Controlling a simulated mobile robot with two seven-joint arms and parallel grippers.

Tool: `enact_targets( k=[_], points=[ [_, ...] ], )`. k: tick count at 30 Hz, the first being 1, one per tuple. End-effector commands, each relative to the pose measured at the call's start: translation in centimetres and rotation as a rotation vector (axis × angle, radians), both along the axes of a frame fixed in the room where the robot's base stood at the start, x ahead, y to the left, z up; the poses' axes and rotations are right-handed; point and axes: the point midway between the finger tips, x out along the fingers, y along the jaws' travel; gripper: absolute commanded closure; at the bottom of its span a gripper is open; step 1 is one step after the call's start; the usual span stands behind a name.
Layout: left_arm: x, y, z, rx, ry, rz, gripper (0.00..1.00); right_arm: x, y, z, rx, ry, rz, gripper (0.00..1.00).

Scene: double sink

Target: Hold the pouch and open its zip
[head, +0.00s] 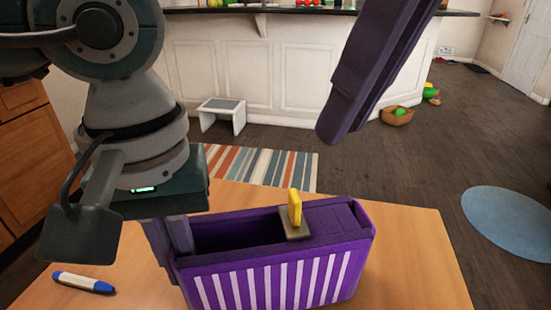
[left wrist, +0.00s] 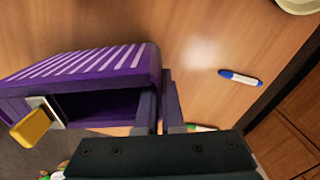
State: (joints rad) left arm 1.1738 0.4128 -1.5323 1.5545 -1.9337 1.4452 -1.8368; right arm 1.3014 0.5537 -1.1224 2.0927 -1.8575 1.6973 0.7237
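The purple pouch (head: 275,280) with white stripes stands on the wooden table. Its top is open along the left part, showing a dark inside. The zip slider (head: 295,228) with its yellow pull tab (head: 295,207) sits right of the middle of the top, and the strip beyond it is closed. My left gripper (head: 172,248) is at the pouch's left end; in the left wrist view (left wrist: 158,105) its fingers stand on either side of the end wall, pinching it. My right gripper (head: 335,128) hangs above and behind the pouch, apart from the tab; its finger gap is not clear.
A blue and white marker (head: 83,283) lies on the table (head: 410,260) at the left. A pale rounded object (left wrist: 298,5) shows at the wrist view's top corner. The table right of the pouch is clear. A stool, striped rug and counter are beyond.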

Motion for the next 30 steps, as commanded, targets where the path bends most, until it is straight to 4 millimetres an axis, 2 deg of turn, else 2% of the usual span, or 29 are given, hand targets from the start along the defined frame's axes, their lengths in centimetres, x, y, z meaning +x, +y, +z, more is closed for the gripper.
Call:
enact_targets(
  k=[1,3,8,14,21,30],
  points=[
    [0.0,0.0,0.0,0.0,0.0,0.0,1.0,0.3,-0.4,-0.1,-0.002,0.015,0.021,0.93],
    [0.0,0.0,0.0,0.0,0.0,0.0,1.0,0.8,-1.0,-0.4,-0.005,0.041,0.083,1.0],
    [0.0,0.0,0.0,0.0,0.0,0.0,1.0,2.1,-3.1,-1.1,0.029,0.107,0.289,1.0],
    [0.0,0.0,0.0,0.0,0.0,0.0,1.0,3.4,-5.9,-1.8,0.156,0.119,0.575,1.0],
    [0.0,0.0,0.0,0.0,0.0,0.0,1.0,4.5,-9.3,-2.2,0.344,-0.011,0.853,1.0],
    [0.0,0.0,0.0,0.0,0.0,0.0,1.0,5.1,-11.4,-2.3,0.439,-0.163,0.994,1.0]
  ],
)
